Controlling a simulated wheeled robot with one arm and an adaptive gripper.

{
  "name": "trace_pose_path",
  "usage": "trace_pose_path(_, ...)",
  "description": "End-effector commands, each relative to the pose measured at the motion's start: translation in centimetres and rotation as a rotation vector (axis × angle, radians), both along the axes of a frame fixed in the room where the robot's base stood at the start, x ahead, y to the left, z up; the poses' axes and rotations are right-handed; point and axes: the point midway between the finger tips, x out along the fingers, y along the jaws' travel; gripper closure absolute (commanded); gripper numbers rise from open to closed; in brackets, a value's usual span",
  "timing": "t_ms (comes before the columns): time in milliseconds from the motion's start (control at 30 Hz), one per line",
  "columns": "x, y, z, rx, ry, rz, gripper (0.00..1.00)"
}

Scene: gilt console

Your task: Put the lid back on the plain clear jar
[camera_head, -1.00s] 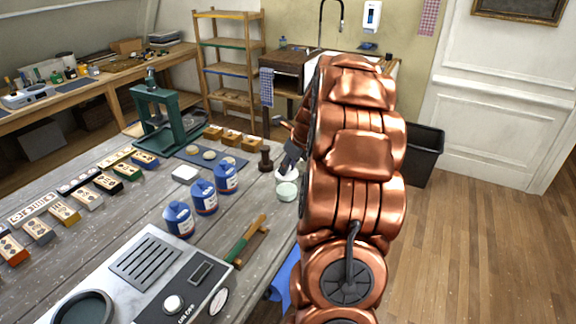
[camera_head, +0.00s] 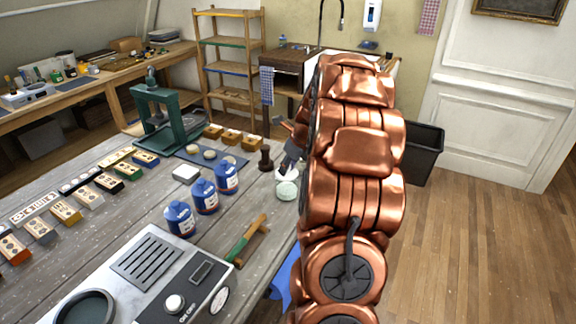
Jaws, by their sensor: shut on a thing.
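A small pale, clear-looking jar (camera_head: 287,191) stands near the right edge of the grey wooden table, close to my copper arm. My gripper (camera_head: 288,168) is a dark grey shape just above and behind the jar, partly hidden by my arm. It is shut on a whitish piece at the jar's top, which looks like the lid (camera_head: 285,174). The fingertips are too small to make out. I cannot tell whether the lid touches the jar's rim.
A dark brown turned piece (camera_head: 265,158) stands just left of my gripper. A green press (camera_head: 165,118) stands behind. A grey machine (camera_head: 150,280) fills the front.

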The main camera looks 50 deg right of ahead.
Motion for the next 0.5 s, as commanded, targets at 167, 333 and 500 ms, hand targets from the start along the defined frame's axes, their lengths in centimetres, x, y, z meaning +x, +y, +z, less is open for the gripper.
trace_pose_path(167,0.01,-0.01,0.01,0.000,0.000,0.000,1.00)
trace_pose_path(333,0.01,-0.01,0.01,0.000,0.000,0.000,0.57)
trace_pose_path(500,0.01,-0.01,0.02,-0.001,0.000,0.000,0.44)
